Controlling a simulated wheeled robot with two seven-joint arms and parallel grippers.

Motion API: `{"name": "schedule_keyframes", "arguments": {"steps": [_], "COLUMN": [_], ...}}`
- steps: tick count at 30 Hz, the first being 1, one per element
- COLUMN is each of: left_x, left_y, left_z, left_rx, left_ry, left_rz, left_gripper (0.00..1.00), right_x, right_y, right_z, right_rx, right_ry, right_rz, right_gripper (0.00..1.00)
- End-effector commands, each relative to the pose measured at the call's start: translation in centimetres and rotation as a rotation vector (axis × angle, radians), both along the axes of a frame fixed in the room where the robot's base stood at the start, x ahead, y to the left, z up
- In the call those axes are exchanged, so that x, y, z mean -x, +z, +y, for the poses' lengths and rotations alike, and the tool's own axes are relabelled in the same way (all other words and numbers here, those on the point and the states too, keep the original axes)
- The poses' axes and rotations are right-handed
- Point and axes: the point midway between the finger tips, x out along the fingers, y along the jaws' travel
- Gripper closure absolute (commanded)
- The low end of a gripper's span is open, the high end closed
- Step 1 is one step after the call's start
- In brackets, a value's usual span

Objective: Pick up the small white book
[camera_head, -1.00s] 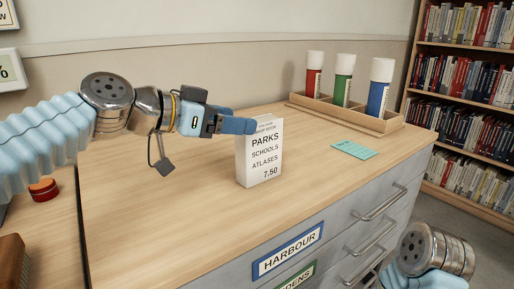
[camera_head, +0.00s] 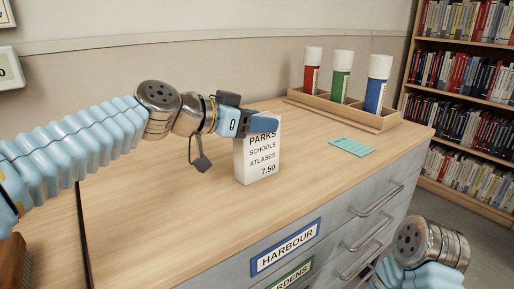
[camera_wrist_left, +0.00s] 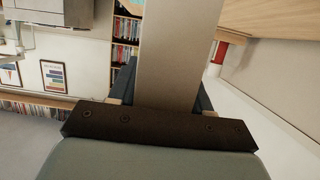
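The small white book (camera_head: 257,162) stands upright on the wooden cabinet top, with black print reading PARKS, SCHOOLS, ATLASES and 7.50. My left gripper (camera_head: 264,123) is at its upper part, and a blue finger hides the top of its front face. In the left wrist view the book (camera_wrist_left: 182,55) is a plain pale slab between the two dark fingers, reaching close to the gripper's palm. The fingers lie close along its sides, but I cannot tell whether they press on it. My right arm shows at the lower right; its gripper is out of view.
A wooden rack (camera_head: 377,123) with red, green and blue white-capped tubes stands at the back right. A green card (camera_head: 351,147) lies right of the book. Grey drawers (camera_head: 375,215) with handles face the front. Bookshelves (camera_head: 466,95) stand at right. The left cabinet top is clear.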

Motion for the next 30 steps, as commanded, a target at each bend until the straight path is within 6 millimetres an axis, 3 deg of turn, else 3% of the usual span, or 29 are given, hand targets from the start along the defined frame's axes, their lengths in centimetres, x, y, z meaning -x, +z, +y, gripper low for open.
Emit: {"name": "schedule_keyframes", "arguments": {"steps": [1, 9, 21, 28, 30], "left_x": [0.0, 0.0, 0.0, 0.1, 1.4], "left_y": [0.0, 0.0, 0.5, 3.9, 5.2], "left_z": [0.0, 0.0, 0.0, 0.0, 0.6], "left_rx": [0.0, 0.0, 0.001, 0.001, 0.003], "left_ry": [0.0, 0.0, 0.0, 0.0, -0.001], "left_rz": [0.0, 0.0, -0.002, -0.005, -0.006], "left_gripper": [0.61, 1.0, 1.0, 1.0, 1.0], "right_x": [0.0, 0.0, 0.0, 0.1, 0.1], "right_y": [0.0, 0.0, 0.2, 1.3, 1.4], "right_z": [0.0, 0.0, 0.0, 0.3, 0.4], "right_rx": [0.0, 0.0, 0.0, -0.004, -0.005], "right_ry": [0.0, 0.0, 0.0, 0.006, 0.007], "right_rz": [0.0, 0.0, 0.0, 0.003, 0.003], "right_gripper": [1.0, 1.0, 1.0, 1.0, 1.0]}}
